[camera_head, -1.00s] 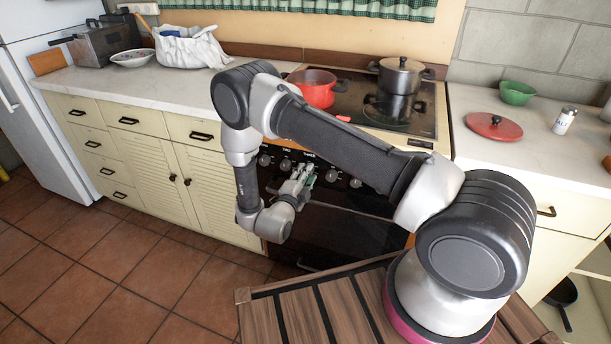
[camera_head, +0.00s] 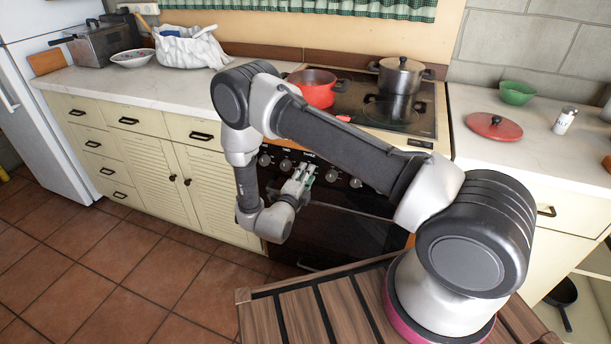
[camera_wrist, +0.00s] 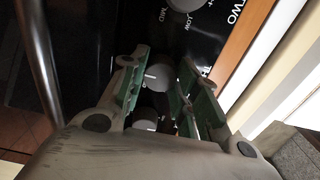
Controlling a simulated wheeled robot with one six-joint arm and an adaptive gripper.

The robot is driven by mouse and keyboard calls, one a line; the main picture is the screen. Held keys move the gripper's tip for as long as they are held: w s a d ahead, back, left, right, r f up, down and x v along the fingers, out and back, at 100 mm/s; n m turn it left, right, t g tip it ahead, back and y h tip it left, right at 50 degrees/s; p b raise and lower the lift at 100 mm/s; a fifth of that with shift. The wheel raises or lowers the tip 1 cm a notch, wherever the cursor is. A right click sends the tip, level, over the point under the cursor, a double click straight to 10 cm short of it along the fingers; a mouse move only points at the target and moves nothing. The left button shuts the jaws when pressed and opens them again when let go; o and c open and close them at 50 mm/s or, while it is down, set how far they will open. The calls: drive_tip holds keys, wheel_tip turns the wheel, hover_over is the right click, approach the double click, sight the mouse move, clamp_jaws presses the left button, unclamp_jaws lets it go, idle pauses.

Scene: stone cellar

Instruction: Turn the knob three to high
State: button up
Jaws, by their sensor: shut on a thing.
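The stove's control panel carries a row of round grey knobs; two show left of my gripper in the head view (camera_head: 285,164). In the wrist view, knob three (camera_wrist: 158,77) sits between the green-padded fingers of my gripper (camera_wrist: 165,68), which is shut on it. A partly hidden label beside it shows an "H". A short white mark shows on its face. Knob two (camera_wrist: 183,4) is above, by the word "TWO". Another knob (camera_wrist: 150,118) shows lower between the fingers. In the head view, my gripper (camera_head: 299,180) is at the panel and hides knob three.
A red pot (camera_head: 316,92) and a steel pot (camera_head: 399,75) stand on the hob. The dark oven front (camera_head: 340,235) is below the knobs. A red lid (camera_head: 494,126), a green bowl (camera_head: 517,93) and a shaker (camera_head: 564,121) are on the right counter.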

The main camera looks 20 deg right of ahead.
drive_tip(key=o, duration=1)
drive_tip(key=shift+o, duration=0.2)
drive_tip(key=shift+s+a, duration=0.1)
drive_tip(key=v, duration=1.1)
drive_tip(key=shift+s+a, duration=0.2)
drive_tip(key=shift+s, duration=0.15)
